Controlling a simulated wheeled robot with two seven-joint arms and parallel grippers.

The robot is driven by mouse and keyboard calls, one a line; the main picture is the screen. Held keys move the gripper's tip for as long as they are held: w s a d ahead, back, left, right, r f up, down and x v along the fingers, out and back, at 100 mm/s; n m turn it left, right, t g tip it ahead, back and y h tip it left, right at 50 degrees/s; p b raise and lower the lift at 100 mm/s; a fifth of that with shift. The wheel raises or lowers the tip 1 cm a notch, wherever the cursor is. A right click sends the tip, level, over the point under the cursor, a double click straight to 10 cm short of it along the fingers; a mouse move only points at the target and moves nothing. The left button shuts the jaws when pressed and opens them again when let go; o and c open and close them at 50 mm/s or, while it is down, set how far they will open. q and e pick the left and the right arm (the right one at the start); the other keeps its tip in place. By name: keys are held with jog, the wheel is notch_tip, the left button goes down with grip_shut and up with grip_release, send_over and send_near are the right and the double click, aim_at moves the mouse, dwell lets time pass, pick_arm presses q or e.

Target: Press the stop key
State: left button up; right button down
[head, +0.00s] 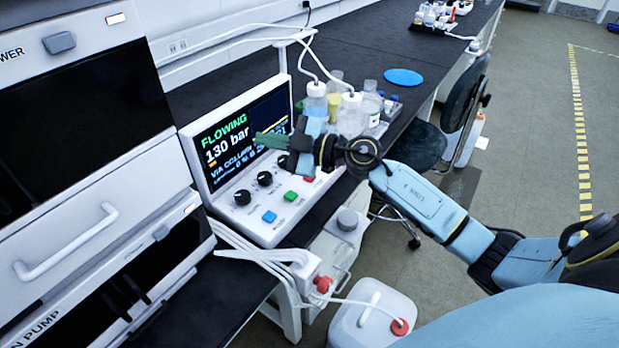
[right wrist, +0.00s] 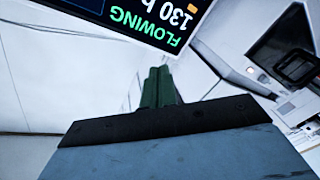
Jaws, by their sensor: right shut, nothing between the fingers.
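A white control panel (head: 262,222) stands on the dark bench, with a screen (head: 238,140) reading "FLOWING" and "130 bar". On its sloped front are black knobs, a blue key (head: 269,216), a green key (head: 291,196) and a red key (head: 309,179). The key labels are too small to read, so I cannot tell the stop key by its text. My right gripper (head: 262,141), with green fingers, is shut and empty in front of the screen, above the keys, and hides part of the screen. In the right wrist view, the shut fingers (right wrist: 156,88) show below the upside-down screen (right wrist: 165,15). My left gripper is not in view.
Capped bottles (head: 350,115) with white tubing stand in a tray right behind my right gripper. White stacked instruments (head: 90,130) rise at the left. A white canister (head: 372,315) with a red cap stands below the bench. A blue disc (head: 403,77) lies farther back.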

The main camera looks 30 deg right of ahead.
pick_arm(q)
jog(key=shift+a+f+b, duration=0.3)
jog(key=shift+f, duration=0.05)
pick_arm(e)
jog(key=d+f+g+h, duration=0.2)
jog(key=d+g+h, duration=0.1)
jog(key=d, duration=0.3)
jog(key=w+d+f+g+h, duration=0.1)
jog(key=d+f+g+h, duration=0.1)
jog(key=d, duration=0.3)
jog(key=shift+w+d+g+h, duration=0.15)
jog(key=shift+d+g+h, duration=0.25)
jog(key=shift+g+h, duration=0.15)
